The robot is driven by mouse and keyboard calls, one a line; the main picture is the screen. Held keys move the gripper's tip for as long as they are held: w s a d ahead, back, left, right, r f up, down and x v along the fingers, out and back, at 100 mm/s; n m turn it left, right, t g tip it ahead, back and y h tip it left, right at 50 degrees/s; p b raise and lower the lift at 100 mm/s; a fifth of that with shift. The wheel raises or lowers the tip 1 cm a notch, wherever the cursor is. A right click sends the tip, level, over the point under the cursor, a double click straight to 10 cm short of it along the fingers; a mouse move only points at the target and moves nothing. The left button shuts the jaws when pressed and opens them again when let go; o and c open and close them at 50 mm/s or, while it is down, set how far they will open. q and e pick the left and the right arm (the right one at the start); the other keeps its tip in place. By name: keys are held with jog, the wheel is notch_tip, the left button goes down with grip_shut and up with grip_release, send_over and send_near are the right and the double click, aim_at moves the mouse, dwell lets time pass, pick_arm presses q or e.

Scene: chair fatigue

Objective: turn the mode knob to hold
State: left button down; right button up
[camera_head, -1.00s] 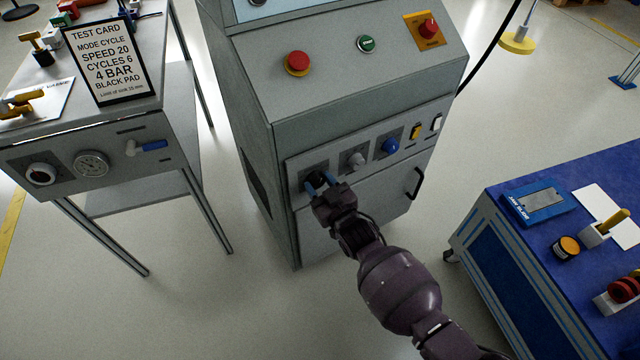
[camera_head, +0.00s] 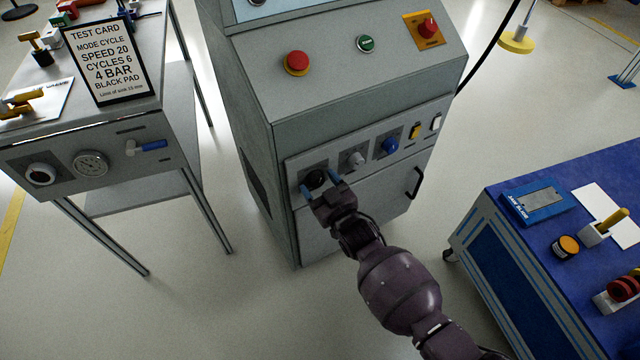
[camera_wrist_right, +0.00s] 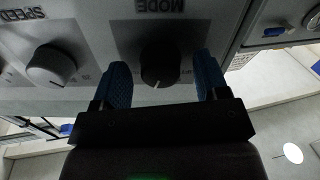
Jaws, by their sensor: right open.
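The mode knob (camera_head: 315,179) is a black dial on a dark plate at the left end of the cabinet's lower control strip. In the right wrist view the knob (camera_wrist_right: 160,66) has a white pointer line and sits under the upside-down word MODE. My right gripper (camera_head: 321,188) is in front of it with its blue fingertips apart. The wrist view shows the fingers (camera_wrist_right: 164,82) either side of the knob, with a gap on each side. Most of the plate's setting marks are too dark to read. My left gripper is not in view.
Next to the mode knob are a grey speed knob (camera_head: 356,160), a blue knob (camera_head: 390,146), a yellow switch (camera_head: 415,132) and a white switch (camera_head: 436,123). A red button (camera_head: 297,63) sits above. A test card (camera_head: 110,62) stands on the left table.

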jog(key=shift+s+d+r, duration=0.1)
jog(key=shift+s+d, duration=0.1)
jog(key=shift+s, duration=0.05)
jog(key=p+v, duration=0.1)
jog(key=v, duration=0.2)
jog(key=shift+s+d+r, duration=0.15)
jog(key=shift+s, duration=0.15)
pick_arm(q)
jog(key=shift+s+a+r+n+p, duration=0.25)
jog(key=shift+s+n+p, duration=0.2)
jog(key=shift+p, duration=0.3)
pick_arm(e)
send_near(319, 182)
jog(key=shift+s+d+f, duration=0.35)
jog(key=shift+s, duration=0.2)
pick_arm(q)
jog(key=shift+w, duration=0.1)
